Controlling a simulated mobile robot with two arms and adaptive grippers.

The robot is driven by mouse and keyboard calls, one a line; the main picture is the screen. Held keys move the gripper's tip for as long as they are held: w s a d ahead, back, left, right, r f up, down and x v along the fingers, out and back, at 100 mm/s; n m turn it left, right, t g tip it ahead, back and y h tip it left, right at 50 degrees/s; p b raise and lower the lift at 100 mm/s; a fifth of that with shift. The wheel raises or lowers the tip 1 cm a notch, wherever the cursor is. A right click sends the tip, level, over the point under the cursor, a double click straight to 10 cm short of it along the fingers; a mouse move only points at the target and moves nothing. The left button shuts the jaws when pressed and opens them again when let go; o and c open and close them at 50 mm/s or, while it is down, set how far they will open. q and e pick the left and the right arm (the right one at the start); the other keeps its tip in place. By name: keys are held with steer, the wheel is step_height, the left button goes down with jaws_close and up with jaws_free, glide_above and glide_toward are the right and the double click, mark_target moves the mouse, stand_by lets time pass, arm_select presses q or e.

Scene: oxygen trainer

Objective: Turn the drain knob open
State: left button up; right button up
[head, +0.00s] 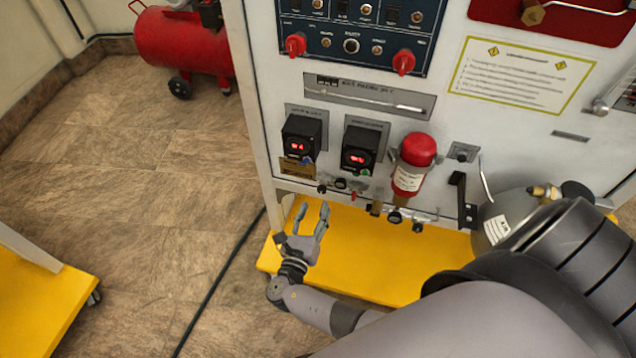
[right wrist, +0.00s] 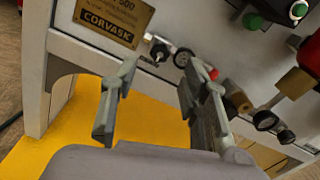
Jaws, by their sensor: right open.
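A row of small knobs and fittings runs along the lower edge of the white trainer panel (head: 285,165). Which one is the drain knob I cannot tell, as no label is readable. In the right wrist view a silver-and-black knob (right wrist: 160,50) sits at the left of the row, beside a black round fitting (right wrist: 182,59). My right gripper (head: 312,216) is open and empty, below and a little left of the row in the head view. In the right wrist view its fingers (right wrist: 158,88) point up toward the knobs, apart from them. My left gripper is out of view.
A yellow base shelf (head: 370,260) lies under the panel. A red-capped cylinder (head: 408,178) and a grey tank (head: 490,230) stand right of the gripper. A black cable (head: 225,275) crosses the floor. A red compressor (head: 175,40) stands at the back left.

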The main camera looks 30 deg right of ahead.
steer(key=v, duration=0.6)
steer(key=shift+s+a, duration=0.25)
steer(key=shift+a, duration=0.05)
